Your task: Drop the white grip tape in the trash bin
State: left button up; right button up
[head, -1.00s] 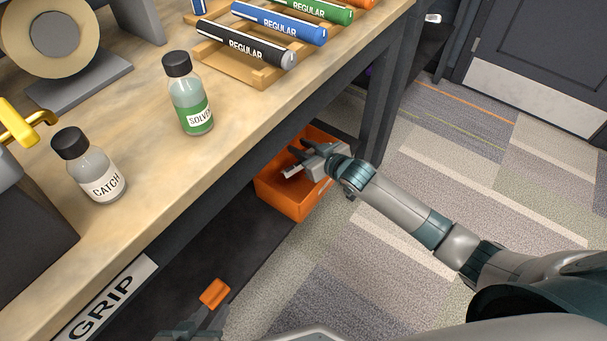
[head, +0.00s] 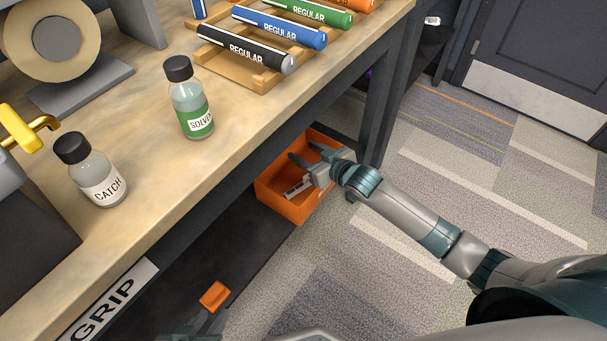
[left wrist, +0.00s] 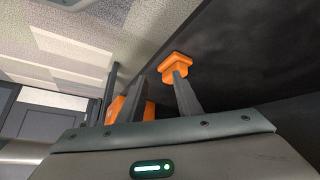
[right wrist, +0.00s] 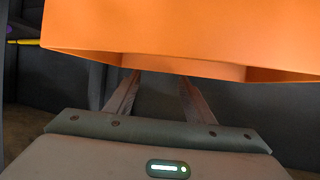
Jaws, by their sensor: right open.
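The trash bin, an open orange box (head: 288,208), stands below the bench edge in the head view. Its orange wall (right wrist: 190,35) fills the upper right wrist view. My right gripper (head: 308,153) is over the bin, open, with its fingers apart. A small white strip (head: 297,188), likely the white grip tape, shows below the fingers, inside the bin's outline. I cannot tell whether it rests on the bottom. My left gripper (left wrist: 147,70) is low near the bench front, with its fingers apart. An orange piece (left wrist: 175,67) is at one fingertip; whether it is attached is unclear.
A bench leg (head: 378,115) stands beside the bin. Carpet to the right is clear.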

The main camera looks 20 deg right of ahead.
pick_arm(q)
jog(key=a, duration=0.1)
jog(key=s+a+g+p, duration=0.1)
jog(key=a+y+p, duration=0.1)
jog(key=shift+s+f+g, duration=0.25)
jog(key=shift+f+g, duration=0.15)
pick_arm(e)
jog(key=v, duration=1.5)
jog(key=shift+s, duration=0.15)
pick_arm(q)
jog(key=shift+s+f, duration=0.1)
